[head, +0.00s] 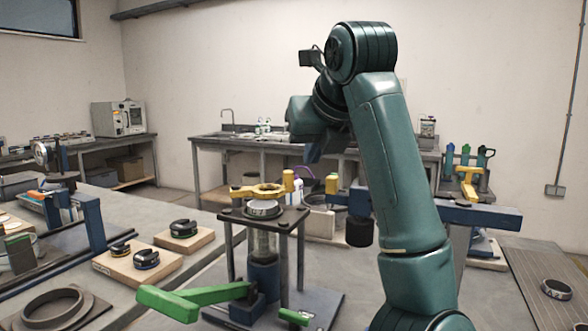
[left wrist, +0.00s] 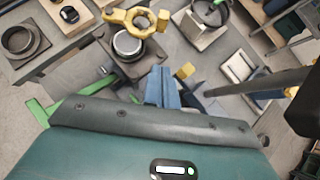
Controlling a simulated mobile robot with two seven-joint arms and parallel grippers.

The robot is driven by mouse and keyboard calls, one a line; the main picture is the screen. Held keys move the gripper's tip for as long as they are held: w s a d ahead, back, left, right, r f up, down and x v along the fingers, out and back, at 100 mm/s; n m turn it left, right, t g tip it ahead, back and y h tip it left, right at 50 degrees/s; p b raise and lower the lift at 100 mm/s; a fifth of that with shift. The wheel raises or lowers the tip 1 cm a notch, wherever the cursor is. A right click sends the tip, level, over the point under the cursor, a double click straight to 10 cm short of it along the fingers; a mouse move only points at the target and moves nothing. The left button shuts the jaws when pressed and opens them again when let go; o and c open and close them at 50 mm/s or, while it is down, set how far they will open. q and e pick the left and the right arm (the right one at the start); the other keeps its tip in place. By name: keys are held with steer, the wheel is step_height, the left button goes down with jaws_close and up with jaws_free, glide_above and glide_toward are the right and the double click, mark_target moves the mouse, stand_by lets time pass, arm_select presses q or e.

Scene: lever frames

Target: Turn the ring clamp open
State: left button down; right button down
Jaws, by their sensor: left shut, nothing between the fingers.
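The yellow ring clamp (head: 243,191) lies flat over the top of a small dark stand (head: 292,216), above a round silver-rimmed part (head: 262,208). An upright yellow knob (head: 289,180) is at its right end. In the left wrist view the clamp (left wrist: 117,17) is at upper left, beyond my fingers. My left gripper (head: 313,152) points down in the head view, above and to the right of the clamp, partly hidden by my arm. Its blue fingers (left wrist: 163,88) are together, empty and apart from the clamp. My right gripper is not in view.
A green lever (head: 190,298) sticks out left at the stand's foot. A dark blue bar (head: 455,211) with a yellow block (head: 332,183) is to the right. Wooden blocks with dark clamps (head: 138,266) are at left. My arm covers the middle right.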

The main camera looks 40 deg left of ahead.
mark_target(292, 182)
arm_select(q)
steer(key=x, duration=1)
steer(key=shift+f, duration=0.1)
steer(key=shift+w+a+p, duration=0.2)
steer(key=shift+w+a, duration=0.15)
steer(key=shift+a, duration=0.2)
steer(key=shift+w+a+p, duration=0.2)
steer(key=shift+w+a, duration=0.1)
steer(key=shift+a, duration=0.25)
steer(key=shift+w+a, duration=0.35)
steer(key=shift+a, duration=0.15)
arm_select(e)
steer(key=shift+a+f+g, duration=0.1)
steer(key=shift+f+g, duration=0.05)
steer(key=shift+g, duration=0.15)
arm_select(q)
steer(key=shift+w+a, duration=0.1)
